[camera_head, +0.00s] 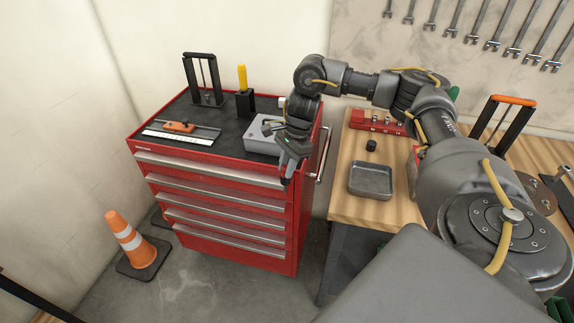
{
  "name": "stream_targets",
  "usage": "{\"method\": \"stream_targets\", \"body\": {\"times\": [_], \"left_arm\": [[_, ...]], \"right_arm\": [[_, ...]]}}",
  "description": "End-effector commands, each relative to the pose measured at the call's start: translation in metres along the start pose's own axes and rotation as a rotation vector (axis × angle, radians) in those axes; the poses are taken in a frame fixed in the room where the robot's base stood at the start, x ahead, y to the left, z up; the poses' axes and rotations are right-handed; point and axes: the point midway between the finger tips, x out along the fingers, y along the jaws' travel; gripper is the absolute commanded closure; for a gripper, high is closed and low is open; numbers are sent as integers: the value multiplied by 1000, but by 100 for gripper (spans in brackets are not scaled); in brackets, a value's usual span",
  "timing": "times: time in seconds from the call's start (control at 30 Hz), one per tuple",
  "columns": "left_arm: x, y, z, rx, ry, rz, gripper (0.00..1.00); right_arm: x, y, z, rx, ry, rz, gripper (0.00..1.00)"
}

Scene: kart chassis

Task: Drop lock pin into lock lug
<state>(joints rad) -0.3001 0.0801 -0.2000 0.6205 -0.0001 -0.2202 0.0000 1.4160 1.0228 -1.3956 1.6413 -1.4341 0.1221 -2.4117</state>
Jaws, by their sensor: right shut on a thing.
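My right gripper (289,168) points down at the right front edge of the red tool cabinet (223,164), beside a grey block (262,140) on its top. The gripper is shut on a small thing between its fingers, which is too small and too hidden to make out. I cannot pick out the lock pin or the lock lug for certain. My right wrist and forearm cover part of the grey block and the cabinet's right side. My left gripper is not in view.
The cabinet top also holds a black frame (203,85), a yellow-handled tool (242,78) in a black holder, and an orange-and-black slide (180,127). The wooden bench (349,205) carries a grey tray (371,181) and a red rack (376,121). An orange cone (130,240) stands on the floor.

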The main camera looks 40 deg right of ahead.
Motion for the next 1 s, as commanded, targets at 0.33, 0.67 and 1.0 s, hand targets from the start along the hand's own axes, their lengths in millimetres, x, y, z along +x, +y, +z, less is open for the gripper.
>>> {"method": "stream_targets", "body": {"times": [0.33, 0.67, 1.0], "left_arm": [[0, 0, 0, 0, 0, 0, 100], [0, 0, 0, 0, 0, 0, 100], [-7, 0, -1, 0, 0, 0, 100]], "right_arm": [[0, 0, 0, 0, 0, 0, 59], [-2, 0, 0, 0, 0, 0, 53], [-52, -1, 1, -2, 0, -4, 53]]}}
